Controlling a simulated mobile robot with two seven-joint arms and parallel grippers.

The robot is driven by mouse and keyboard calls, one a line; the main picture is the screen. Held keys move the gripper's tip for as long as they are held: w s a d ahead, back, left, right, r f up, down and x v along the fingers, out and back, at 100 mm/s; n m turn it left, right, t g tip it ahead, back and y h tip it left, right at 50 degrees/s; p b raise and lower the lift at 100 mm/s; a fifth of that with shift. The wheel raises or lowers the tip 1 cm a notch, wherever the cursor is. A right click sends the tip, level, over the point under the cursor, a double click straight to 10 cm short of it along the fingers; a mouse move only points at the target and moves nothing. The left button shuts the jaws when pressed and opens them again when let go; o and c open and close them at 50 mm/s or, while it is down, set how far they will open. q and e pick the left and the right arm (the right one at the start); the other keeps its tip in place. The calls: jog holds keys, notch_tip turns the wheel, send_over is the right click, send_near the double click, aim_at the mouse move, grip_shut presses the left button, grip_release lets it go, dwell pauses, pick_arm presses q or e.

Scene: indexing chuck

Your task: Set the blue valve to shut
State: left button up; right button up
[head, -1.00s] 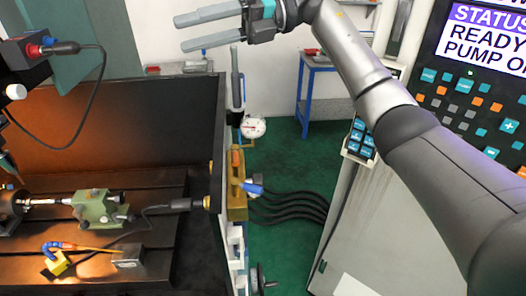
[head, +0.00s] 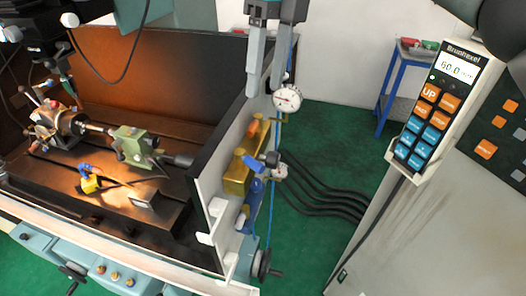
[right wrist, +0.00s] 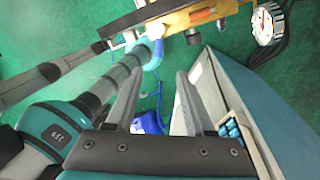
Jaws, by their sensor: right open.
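The blue valve (head: 253,164) shows as a short blue lever on the right side of a yellow manifold block (head: 238,178), beside the machine's end wall. Its lever slants down to the right in the head view; I cannot read its marked position. My right gripper (head: 265,93) is open and empty, fingers pointing down, above the block and apart from the valve. In the right wrist view the open fingers (right wrist: 161,74) have nothing between them, and the yellow block (right wrist: 195,17) is at the top edge.
A round gauge (head: 287,97) stands close below the right fingers. Black hoses (head: 315,196) run right from the block. A keypad pendant (head: 431,105) hangs on the cabinet at right. The machine's end wall (head: 225,150) is left of the block.

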aim_at(253, 160)
jog(key=f, duration=0.4)
jog(key=s+a+f+p, duration=0.1)
jog(key=f, duration=0.4)
jog(key=s+a+f, duration=0.1)
jog(key=f, duration=0.4)
jog(key=shift+f, duration=0.1)
grip_shut()
